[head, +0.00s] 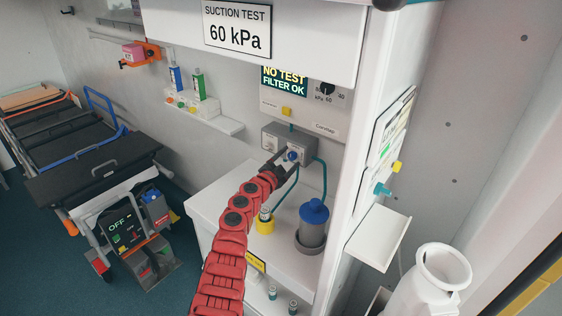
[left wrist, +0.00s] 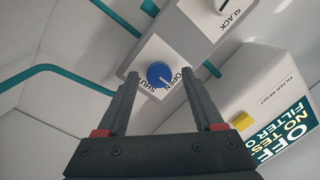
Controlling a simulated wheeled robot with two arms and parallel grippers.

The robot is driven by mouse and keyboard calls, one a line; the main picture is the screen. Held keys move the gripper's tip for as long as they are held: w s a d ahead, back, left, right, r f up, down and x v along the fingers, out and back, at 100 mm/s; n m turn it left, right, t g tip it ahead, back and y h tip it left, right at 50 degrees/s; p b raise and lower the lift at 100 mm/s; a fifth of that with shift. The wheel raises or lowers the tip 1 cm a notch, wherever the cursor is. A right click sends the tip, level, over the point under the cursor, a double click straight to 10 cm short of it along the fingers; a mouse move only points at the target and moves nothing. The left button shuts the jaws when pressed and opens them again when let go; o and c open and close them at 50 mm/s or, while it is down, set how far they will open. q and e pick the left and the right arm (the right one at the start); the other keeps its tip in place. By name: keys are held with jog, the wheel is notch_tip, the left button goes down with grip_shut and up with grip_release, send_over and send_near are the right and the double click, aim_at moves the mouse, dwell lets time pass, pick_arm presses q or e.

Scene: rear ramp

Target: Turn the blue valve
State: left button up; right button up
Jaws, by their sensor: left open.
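The blue valve (head: 292,155) is a small round knob on a grey block (head: 270,141) fixed to the wall below the suction display. In the left wrist view the blue valve (left wrist: 160,74) sits on a white label reading OPEN and SHUT. My left gripper (head: 280,160) reaches up to it on the red arm. In the left wrist view my left gripper (left wrist: 170,84) is open, with its two dark fingers on either side of the knob's near side. I cannot tell whether either finger touches the knob. My right gripper is not in view.
A blue-lidded canister (head: 313,226) and a small yellow-based bottle (head: 265,219) stand on the white counter below. Teal tubes (head: 322,178) run from the block. A display (head: 284,80) reads NO TEST, FILTER OK. A stretcher (head: 90,150) stands at left.

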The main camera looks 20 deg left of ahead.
pick_arm(q)
jog(key=shift+w+r, duration=0.1)
jog(key=shift+w, duration=0.05)
grip_shut()
dwell(0.4)
